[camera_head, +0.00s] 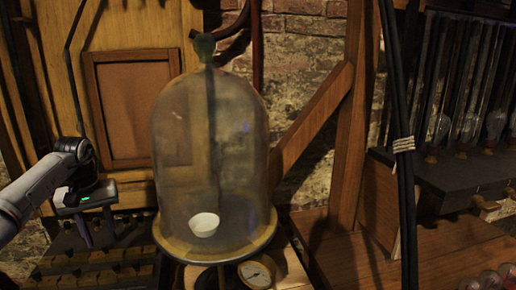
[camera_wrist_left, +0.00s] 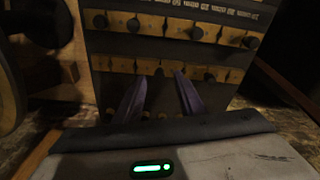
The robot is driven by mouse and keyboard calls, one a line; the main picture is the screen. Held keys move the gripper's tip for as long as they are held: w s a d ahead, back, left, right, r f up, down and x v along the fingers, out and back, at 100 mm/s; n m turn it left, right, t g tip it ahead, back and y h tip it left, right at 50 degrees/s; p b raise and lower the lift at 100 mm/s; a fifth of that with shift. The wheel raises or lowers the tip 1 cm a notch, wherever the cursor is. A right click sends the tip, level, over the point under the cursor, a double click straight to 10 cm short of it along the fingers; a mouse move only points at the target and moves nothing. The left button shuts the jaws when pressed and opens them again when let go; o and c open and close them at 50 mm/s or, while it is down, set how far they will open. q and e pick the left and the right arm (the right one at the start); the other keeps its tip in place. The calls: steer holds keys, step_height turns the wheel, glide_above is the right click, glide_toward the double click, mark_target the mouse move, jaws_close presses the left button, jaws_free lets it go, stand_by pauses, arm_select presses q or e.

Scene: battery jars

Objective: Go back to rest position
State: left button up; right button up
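My left gripper (camera_head: 84,236) hangs at the left of the head view, with its fingers pointing down over a panel of knobs (camera_head: 95,262). In the left wrist view my left gripper (camera_wrist_left: 160,80) shows two purple fingers spread apart with nothing between them. The fingers are to the left of a glass bell jar (camera_head: 212,150) and clear of it. The jar stands on a round base (camera_head: 180,248) and has a small white bowl (camera_head: 205,224) inside it. My right gripper is in neither view.
A pressure gauge (camera_head: 256,273) sits below the jar's base. A wooden post and brace (camera_head: 345,150) stand right of the jar. Black cables (camera_head: 404,180) hang farther right, before a dark rack of glass tubes (camera_head: 445,165). Round jar tops (camera_head: 490,278) show at the lower right.

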arm_select(q)
steer(key=f, duration=0.2)
steer(key=shift+w+f, duration=0.2)
steer(key=shift+f, duration=0.15)
steer(key=shift+r, duration=0.2)
steer(key=shift+a, duration=0.1)
step_height(320, 180, up, 10)
steer(key=s, duration=0.1)
steer(key=f, duration=1)
steer(key=shift+w+f, duration=0.3)
steer(key=shift+w, duration=0.1)
step_height(320, 180, up, 6)
steer(key=shift+r, duration=0.9)
steer(key=shift+f, duration=0.1)
